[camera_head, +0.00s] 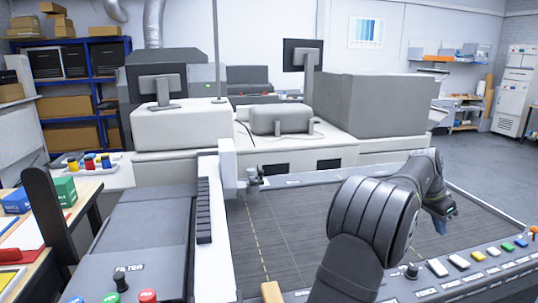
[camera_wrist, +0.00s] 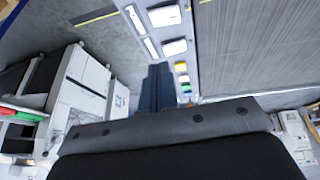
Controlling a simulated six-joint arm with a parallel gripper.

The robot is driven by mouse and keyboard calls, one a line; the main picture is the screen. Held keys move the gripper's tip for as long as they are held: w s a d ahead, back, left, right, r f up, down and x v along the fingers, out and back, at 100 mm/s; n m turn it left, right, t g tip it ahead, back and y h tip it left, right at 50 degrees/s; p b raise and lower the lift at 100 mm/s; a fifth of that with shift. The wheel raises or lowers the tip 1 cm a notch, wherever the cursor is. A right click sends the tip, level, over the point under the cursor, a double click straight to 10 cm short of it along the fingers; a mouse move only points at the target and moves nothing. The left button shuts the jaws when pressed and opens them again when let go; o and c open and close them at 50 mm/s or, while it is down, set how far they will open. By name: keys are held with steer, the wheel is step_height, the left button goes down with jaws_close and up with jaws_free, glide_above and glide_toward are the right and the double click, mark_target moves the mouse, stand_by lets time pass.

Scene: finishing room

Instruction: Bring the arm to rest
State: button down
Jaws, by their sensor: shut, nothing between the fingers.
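My arm rises from the front of the grey flat bed (camera_head: 285,225) in the head view and bends to the right. My gripper (camera_head: 446,213) hangs at its far end, over the right part of the bed near the button rail, small and partly hidden by the wrist. In the wrist view my gripper (camera_wrist: 159,72) shows as a narrow dark blue pair of fingers, shut with nothing between them. It is apart from the things around it.
A rail with coloured buttons (camera_head: 478,256) runs along the bed's right front edge. A grey panel marked FILTER (camera_head: 140,235) is at left. Monitors (camera_head: 158,82) and grey housings (camera_head: 375,104) stand behind. Open floor (camera_head: 480,170) lies at right.

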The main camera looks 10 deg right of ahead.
steer(key=shift+w+a+f+n+t+h, duration=0.15)
steer(key=shift+w+a+f+h, duration=0.2)
steer(key=shift+f+h, duration=0.45)
steer(key=shift+w+a+f+n+t+h, duration=0.1)
steer(key=shift+w+a+f+n+h, duration=0.2)
steer(key=shift+f+h, duration=0.45)
steer(key=shift+w+a+f+n+t+h, duration=0.15)
steer(key=shift+a+f+h, duration=0.25)
steer(key=shift+f+h, duration=0.4)
steer(key=shift+f, duration=0.1)
steer(key=c, duration=2.2)
jaws_free()
